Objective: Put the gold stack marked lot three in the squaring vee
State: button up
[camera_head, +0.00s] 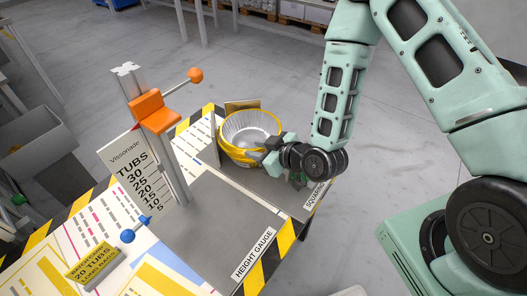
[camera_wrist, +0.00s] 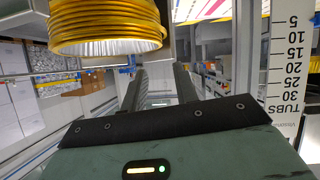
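The gold stack (camera_head: 238,152) is a nest of tubs with a silver inside, standing mouth up at the far end of the bench. It stands by the upright plates of the squaring vee (camera_head: 214,138); I cannot tell whether it touches them. No lot mark is readable. My gripper (camera_head: 272,153) is just right of the stack. In the wrist view the gold stack (camera_wrist: 108,28) is at upper left, outside the gap between my fingers (camera_wrist: 160,88). The fingers are apart with nothing between them, so my gripper is open.
The height gauge post (camera_head: 155,140) with an orange slide stands left of the stack, beside a tub scale board (camera_head: 145,178). A yellow label block (camera_head: 92,262) lies at the near left. The grey plate between gauge and stack is clear.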

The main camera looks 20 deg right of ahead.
jog(key=s+a+r+n+g+h, duration=0.15)
jog(key=s+a+r+g, duration=0.25)
jog(key=s+r+g, duration=0.4)
jog(key=s+d+r+m+g+h, duration=0.1)
jog(key=s+r+h, duration=0.1)
jog(key=s+r, duration=0.3)
jog(key=s+d+r+g+h, duration=0.1)
jog(key=s+d+r+h, duration=0.1)
jog(key=s+r, duration=0.4)
jog(key=s, duration=0.5)
jog(key=shift+s+d+r+m+g, duration=0.15)
jog(key=shift+d+r+m+g, duration=0.1)
jog(key=shift+d+m+g, duration=0.1)
jog(key=shift+h, duration=0.25)
notch_tip(320, 180, up, 4)
jog(key=p, duration=0.3)
jog(key=shift+a+f, duration=0.1)
jog(key=shift+f, duration=0.15)
